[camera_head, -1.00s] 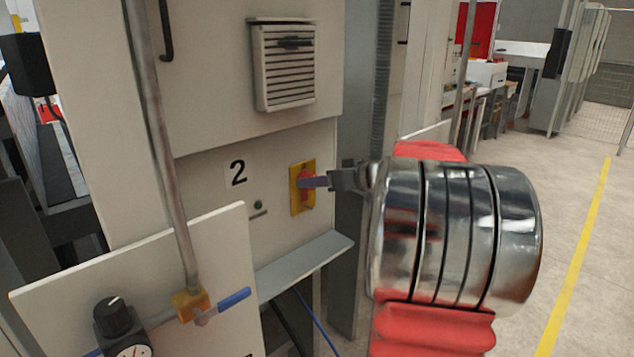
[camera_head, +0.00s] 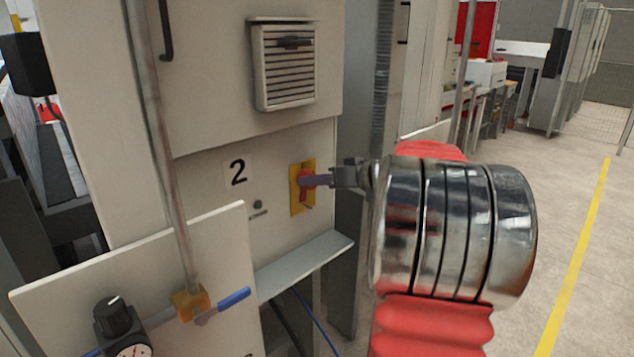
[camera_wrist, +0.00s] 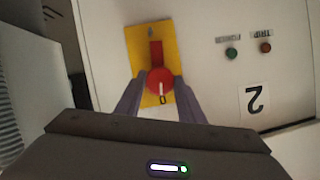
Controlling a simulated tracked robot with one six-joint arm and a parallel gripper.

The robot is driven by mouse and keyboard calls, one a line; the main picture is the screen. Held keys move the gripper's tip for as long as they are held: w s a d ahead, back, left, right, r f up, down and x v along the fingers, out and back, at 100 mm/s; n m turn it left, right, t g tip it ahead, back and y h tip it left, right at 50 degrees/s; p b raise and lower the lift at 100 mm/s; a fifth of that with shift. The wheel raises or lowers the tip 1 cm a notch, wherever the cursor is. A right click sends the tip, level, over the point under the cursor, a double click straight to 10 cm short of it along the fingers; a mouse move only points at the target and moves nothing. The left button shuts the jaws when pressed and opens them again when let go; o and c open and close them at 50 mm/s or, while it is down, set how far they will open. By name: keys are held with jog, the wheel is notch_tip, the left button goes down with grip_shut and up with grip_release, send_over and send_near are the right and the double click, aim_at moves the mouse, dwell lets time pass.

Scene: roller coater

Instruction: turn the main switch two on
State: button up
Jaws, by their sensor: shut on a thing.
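The main switch is a red knob (camera_head: 305,184) on a yellow plate (camera_head: 296,207), on the cabinet panel right of the black number 2 (camera_head: 238,173). In the wrist view the red knob (camera_wrist: 158,80) sits between the two purple-grey fingers of my gripper (camera_wrist: 159,92), over the yellow plate (camera_wrist: 135,45). A white mark shows on the knob. My gripper (camera_head: 318,181) is shut on the knob, partly covering it in the head view. A small lamp (camera_head: 258,204) left of the switch is green; it also shows green in the wrist view (camera_wrist: 232,53).
A second, reddish-brown lamp (camera_wrist: 266,47) sits beside the green one. A grey ledge (camera_head: 305,266) juts out below the switch. Open floor lies at right.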

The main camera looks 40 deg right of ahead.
jog(key=shift+d+f+m+t+y, duration=0.2)
jog(key=shift+m+t+y, duration=0.55)
jog(key=shift+m, duration=1.5)
jog(key=shift+d+f+m+t+y, duration=0.1)
jog(key=shift+f+m+t+y, duration=0.3)
jog(key=shift+m+y, duration=1.25)
jog(key=shift+d+f+m+t+y, duration=0.15)
jog(key=shift+m+t, duration=0.6)
jog(key=shift+m, duration=2.15)
jog(key=o, duration=1)
jog(key=shift+a+r+y, duration=0.1)
jog(key=shift+y, duration=0.15)
jog(key=shift+o, duration=0.2)
jog(key=shift+s, duration=0.1)
jog(key=v, duration=1.3)
jog(key=shift+s, duration=0.3)
